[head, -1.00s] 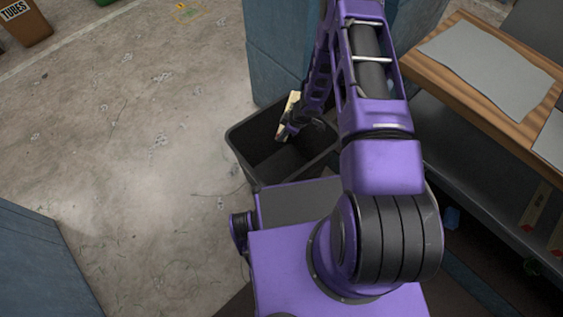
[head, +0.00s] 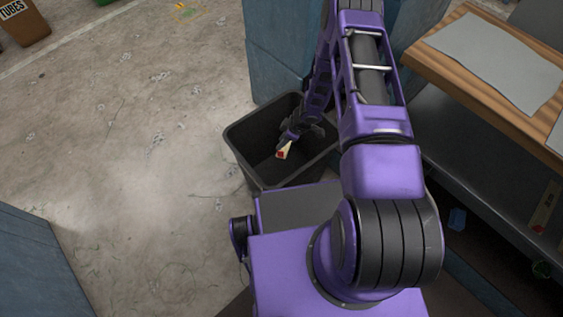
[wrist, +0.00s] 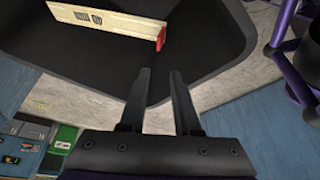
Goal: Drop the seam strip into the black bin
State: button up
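The seam strip (wrist: 105,25) is pale, with dark printed marks and a red end, in the wrist view. It lies beyond my fingertips and apart from them, inside the black bin (wrist: 225,50). In the head view the strip (head: 284,150) shows within the opening of the black bin (head: 242,150), just below my gripper (head: 294,136). Whether it rests on the bin's floor I cannot tell. In the wrist view my gripper (wrist: 160,70) is open, with a clear gap between its two fingers and nothing in it.
A blue pillar (head: 275,60) stands right behind the bin. A wooden-topped bench (head: 490,85) with a grey sheet (head: 490,60) is at the right. Another blue block (head: 35,265) is at lower left. The concrete floor (head: 140,150) left of the bin is clear.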

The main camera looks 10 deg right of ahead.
jog(key=shift+o, duration=0.3)
jog(key=p+v, duration=0.4)
jog(key=v, duration=1.3)
jog(key=shift+r, duration=0.25)
